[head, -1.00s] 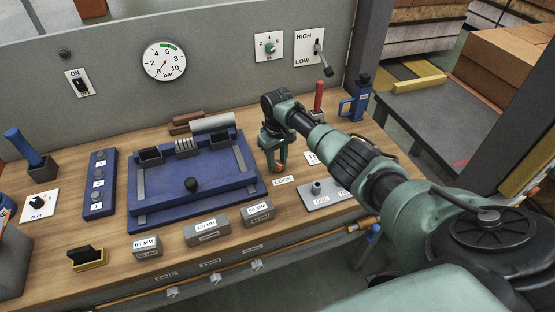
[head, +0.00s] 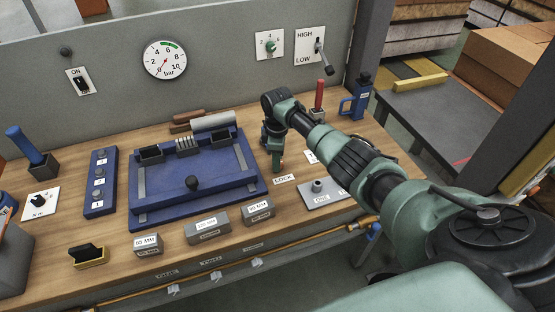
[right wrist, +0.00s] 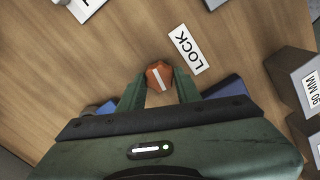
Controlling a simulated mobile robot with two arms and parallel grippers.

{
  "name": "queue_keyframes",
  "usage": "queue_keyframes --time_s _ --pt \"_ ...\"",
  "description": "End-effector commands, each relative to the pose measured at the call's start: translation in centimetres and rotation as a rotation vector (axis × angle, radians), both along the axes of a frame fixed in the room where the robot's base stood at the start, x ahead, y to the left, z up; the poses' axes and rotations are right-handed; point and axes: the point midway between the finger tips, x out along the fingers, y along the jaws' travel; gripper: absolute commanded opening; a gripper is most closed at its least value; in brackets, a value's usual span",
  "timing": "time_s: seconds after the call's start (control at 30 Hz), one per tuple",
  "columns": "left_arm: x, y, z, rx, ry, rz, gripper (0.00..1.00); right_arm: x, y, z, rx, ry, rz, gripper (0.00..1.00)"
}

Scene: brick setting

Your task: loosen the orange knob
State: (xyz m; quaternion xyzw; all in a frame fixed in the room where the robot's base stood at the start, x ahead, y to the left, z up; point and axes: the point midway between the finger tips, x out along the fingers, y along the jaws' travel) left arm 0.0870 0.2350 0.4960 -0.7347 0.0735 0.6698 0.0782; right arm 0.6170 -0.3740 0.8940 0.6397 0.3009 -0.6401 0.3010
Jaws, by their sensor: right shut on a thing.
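The orange knob (right wrist: 159,76) stands on the wooden bench beside the white LOCK label (right wrist: 187,50). It has a pale line across its top. My right gripper (right wrist: 162,87) is shut on the knob, one finger on each side, in the right wrist view. In the head view my right gripper (head: 276,169) points down at the bench behind the LOCK label (head: 284,179), and its fingers hide the knob. My left gripper is not in view.
A blue fixture (head: 225,185) with a black ball handle stands left of my right gripper. Grey gauge blocks (head: 207,230) stand along the front. A grey plate (head: 330,195) lies to the right, and a red-handled tool (head: 319,95) stands behind.

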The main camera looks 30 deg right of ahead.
Motion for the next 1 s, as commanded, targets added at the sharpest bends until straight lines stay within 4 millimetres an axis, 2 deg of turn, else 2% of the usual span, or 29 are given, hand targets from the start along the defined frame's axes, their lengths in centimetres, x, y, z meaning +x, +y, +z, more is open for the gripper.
queue_keyframes --time_s 0.33,0.83,0.87,0.9,0.93,1.0 --pt "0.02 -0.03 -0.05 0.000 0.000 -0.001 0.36 0.06 0.08 0.08 0.002 -0.003 0.126 0.00" --pt "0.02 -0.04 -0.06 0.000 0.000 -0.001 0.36 0.07 0.11 0.09 0.002 -0.004 0.142 0.00" --pt "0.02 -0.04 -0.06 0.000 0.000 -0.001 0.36 0.07 0.11 0.09 0.002 -0.004 0.142 0.36" --pt "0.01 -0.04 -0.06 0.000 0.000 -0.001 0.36 0.07 0.11 0.09 0.002 -0.004 0.142 0.47" --pt "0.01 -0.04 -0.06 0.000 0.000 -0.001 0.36 0.07 0.11 0.09 0.002 -0.004 0.142 0.55" --pt "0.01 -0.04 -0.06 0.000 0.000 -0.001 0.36 0.05 0.10 0.08 0.002 -0.003 0.142 0.55"
